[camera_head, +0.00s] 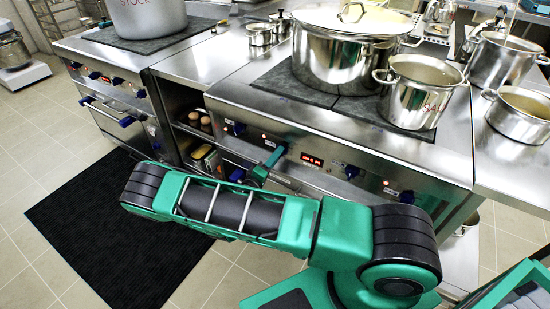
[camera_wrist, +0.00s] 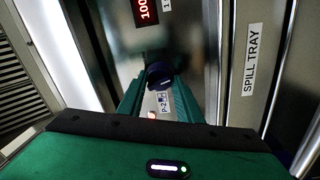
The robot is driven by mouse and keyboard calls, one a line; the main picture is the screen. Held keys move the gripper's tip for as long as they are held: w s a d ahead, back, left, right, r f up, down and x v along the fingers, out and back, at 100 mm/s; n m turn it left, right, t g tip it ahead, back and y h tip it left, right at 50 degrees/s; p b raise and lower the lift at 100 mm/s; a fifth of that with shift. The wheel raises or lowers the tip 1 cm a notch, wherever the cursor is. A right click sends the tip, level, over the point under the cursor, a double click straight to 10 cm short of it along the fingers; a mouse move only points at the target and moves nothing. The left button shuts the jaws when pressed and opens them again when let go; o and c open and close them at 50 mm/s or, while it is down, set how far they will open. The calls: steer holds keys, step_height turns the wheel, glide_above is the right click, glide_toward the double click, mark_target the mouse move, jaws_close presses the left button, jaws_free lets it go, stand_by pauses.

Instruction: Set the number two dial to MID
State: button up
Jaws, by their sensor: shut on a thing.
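A dark blue dial (camera_wrist: 158,75) sits on the steel front panel in the wrist view, beside a white label (camera_wrist: 162,102) that seems to read P-2. My gripper (camera_wrist: 159,82) has one green finger on each side of the dial and is shut on it. A pale mark shows on the dial, but its setting cannot be read. In the head view my gripper (camera_head: 273,158) reaches the front panel of the right stove (camera_head: 330,135), left of a red display (camera_head: 311,159). The dial in its grip is hidden there.
Other blue dials (camera_head: 350,171) stand along the same panel. A SPILL TRAY label (camera_wrist: 252,60) and a red display (camera_wrist: 145,10) are close to my fingers. Steel pots (camera_head: 335,55) stand on the stove top. A black mat (camera_head: 115,235) lies on the floor.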

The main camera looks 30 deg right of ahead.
steer(key=shift+s+f, duration=0.2)
steer(key=shift+f, duration=0.1)
steer(key=o, duration=0.8)
steer(key=shift+o, duration=1.2)
steer(key=shift+w+r, duration=0.1)
steer(key=v, duration=1)
steer(key=shift+a, duration=0.35)
steer(key=shift+d, duration=0.1)
